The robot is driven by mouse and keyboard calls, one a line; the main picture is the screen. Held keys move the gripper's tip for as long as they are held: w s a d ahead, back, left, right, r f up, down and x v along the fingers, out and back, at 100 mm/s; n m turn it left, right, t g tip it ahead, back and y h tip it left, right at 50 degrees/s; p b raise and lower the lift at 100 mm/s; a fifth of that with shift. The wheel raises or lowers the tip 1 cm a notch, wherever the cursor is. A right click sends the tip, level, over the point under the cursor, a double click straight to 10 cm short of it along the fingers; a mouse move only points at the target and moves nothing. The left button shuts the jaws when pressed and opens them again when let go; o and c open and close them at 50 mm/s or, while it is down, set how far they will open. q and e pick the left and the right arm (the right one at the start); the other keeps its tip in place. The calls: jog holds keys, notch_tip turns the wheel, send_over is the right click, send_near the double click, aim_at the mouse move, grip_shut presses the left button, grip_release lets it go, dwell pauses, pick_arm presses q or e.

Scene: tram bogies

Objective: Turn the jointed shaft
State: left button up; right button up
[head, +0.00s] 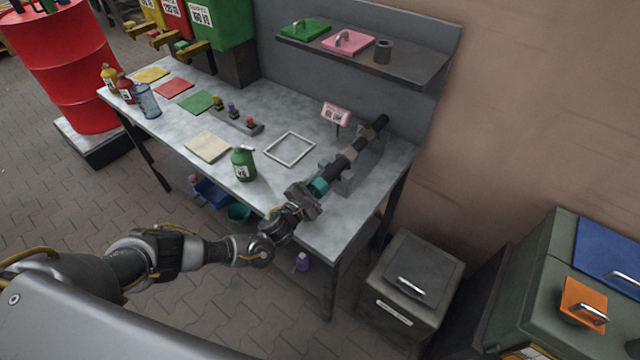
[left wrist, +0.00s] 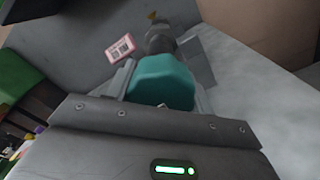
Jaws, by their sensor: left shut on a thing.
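The jointed shaft (head: 352,153) lies on its grey stand (head: 367,163) at the right end of the workbench. It is dark with lighter bands and has a teal end piece (head: 319,186). My left gripper (head: 313,191) is at this near end and is shut on the teal piece. In the left wrist view the teal piece (left wrist: 162,82) sits between the two fingers, and the rest of the shaft (left wrist: 160,42) runs away behind it. The fingers partly hide the sides of the teal piece. My right gripper is not in view.
A pink-and-white label card (head: 335,114) stands behind the shaft. A square frame (head: 289,149) and a green bottle (head: 243,163) are to the left on the workbench (head: 270,190). A shelf (head: 405,66) overhangs the back. A grey bin (head: 411,280) stands on the floor at right.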

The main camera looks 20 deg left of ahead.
pick_arm(q)
jog(key=o, duration=1)
jog(key=shift+s, duration=0.1)
jog(key=p+v, duration=0.1)
jog(key=v, duration=0.9)
jog(key=shift+s+p, duration=0.25)
jog(key=shift+p, duration=0.05)
jog(key=shift+f, duration=0.1)
